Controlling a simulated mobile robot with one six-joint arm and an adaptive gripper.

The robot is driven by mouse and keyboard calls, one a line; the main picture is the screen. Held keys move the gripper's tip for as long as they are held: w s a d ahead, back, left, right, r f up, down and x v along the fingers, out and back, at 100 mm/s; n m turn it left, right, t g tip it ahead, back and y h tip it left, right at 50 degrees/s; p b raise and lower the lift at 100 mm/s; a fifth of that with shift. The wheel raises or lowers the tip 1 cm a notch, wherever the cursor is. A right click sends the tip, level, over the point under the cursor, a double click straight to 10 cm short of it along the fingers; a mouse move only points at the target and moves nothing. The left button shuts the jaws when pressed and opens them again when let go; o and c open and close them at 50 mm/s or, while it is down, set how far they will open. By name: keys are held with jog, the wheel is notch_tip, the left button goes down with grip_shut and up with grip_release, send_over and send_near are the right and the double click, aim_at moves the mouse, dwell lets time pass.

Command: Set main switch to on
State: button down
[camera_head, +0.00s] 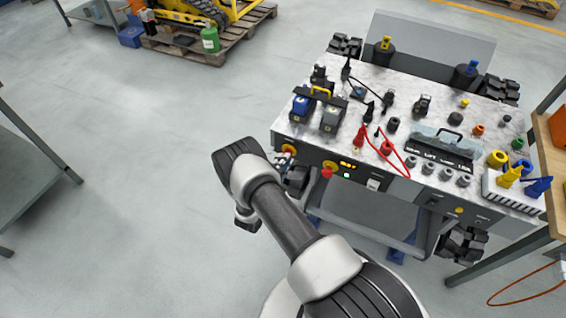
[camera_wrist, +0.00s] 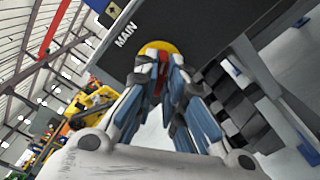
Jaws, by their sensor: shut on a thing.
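The main switch (camera_wrist: 155,47) is a yellow round plate with a red handle on a dark panel, under the white word MAIN in the wrist view. My gripper (camera_wrist: 160,75) has its fingers closed around the red handle, in front of the yellow plate. The fingers hide most of the handle, so its exact angle is hard to tell. In the head view my gripper (camera_head: 286,162) is at the left end of the carrier's front face, partly behind my arm. The carrier (camera_head: 370,85) has a pale speckled top.
A red button on yellow (camera_head: 328,169) sits right of my gripper on the front face. Batteries (camera_head: 302,105), a red cable (camera_head: 405,165) and several plugs lie on the carrier top. A grey table (camera_head: 25,150) stands far left. Floor between is clear.

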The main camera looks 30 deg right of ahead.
jog(key=m, duration=0.5)
jog(key=shift+f+m+b, duration=0.1)
jog(key=shift+m+b, duration=0.2)
jog(key=shift+b, duration=0.05)
dwell(0.4)
jog(key=c, duration=1.7)
grip_release()
jog(key=v, duration=1.2)
jog(key=shift+s, duration=0.1)
